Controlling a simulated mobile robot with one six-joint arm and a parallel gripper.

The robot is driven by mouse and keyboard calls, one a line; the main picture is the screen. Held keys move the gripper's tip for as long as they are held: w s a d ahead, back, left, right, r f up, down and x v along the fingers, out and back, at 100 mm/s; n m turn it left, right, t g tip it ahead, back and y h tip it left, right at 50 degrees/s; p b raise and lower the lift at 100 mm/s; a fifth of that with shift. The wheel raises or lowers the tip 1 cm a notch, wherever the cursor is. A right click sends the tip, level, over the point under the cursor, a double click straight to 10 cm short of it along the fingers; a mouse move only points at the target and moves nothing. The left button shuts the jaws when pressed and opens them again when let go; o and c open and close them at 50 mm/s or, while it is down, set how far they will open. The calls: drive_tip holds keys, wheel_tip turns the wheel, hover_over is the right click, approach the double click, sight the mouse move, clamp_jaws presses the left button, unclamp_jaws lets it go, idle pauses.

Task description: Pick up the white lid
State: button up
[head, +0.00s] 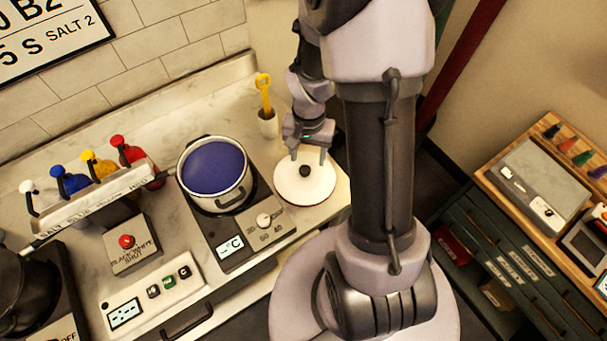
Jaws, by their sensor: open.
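The white lid (304,190) is a round disc with a dark knob (305,171) at its centre. It lies on the counter to the right of the pot, near the counter's right end. My gripper (308,156) is open and points down, with its fingertips close to the knob. In this view I cannot tell whether the fingers are around the knob or still above it.
A white pot (245,184) with blue contents stands on a hot plate (228,245) just left of the lid. A small cup (268,127) with a yellow tool stands behind the lid.

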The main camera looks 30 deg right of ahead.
sight(305, 169)
drive_tip(key=f, duration=0.2)
drive_tip(key=f+b, duration=0.1)
drive_tip(key=f, duration=0.3)
drive_tip(key=shift+w+a+f, duration=0.2)
drive_tip(key=shift+w+f, duration=0.15)
drive_tip(key=shift+f, duration=0.05)
drive_tip(key=shift+r, duration=0.1)
drive_tip(key=shift+c, duration=0.4)
clamp_jaws()
idle(0.4)
